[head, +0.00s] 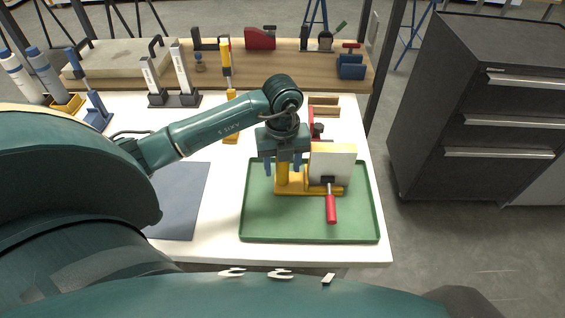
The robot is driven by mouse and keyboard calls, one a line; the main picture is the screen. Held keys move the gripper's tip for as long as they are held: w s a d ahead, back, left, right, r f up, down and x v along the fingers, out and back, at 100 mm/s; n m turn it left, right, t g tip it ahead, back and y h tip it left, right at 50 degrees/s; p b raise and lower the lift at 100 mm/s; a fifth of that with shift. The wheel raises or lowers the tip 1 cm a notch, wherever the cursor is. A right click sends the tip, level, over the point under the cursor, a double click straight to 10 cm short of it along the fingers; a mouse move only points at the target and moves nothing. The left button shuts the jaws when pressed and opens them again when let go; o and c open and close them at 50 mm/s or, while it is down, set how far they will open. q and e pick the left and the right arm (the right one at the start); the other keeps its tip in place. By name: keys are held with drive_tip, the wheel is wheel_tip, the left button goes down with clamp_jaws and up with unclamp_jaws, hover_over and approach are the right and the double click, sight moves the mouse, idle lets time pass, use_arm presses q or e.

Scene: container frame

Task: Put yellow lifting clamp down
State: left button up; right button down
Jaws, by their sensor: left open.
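The yellow lifting clamp (283,181) seems to be the yellow piece with an upright part and a flat foot, in the green tray (257,222). My left gripper (282,168) is over its upright part, pointing down. Its two blue fingers are apart, one on each side of the yellow upright, and I see no clear grip on it. The clamp's top is hidden behind the gripper. My right gripper is not in view.
A cream block (335,161) and a red-handled tool (331,207) are right of the clamp. The tray's front left is clear. A yellow tool (226,60) and a white-and-black stand (176,100) are behind. A dark drawer cabinet (480,100) stands right.

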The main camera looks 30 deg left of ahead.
use_arm(q)
drive_tip(key=shift+r, duration=0.5)
wheel_tip(320, 180, up, 11)
drive_tip(key=shift+r, duration=0.15)
idle(0.4)
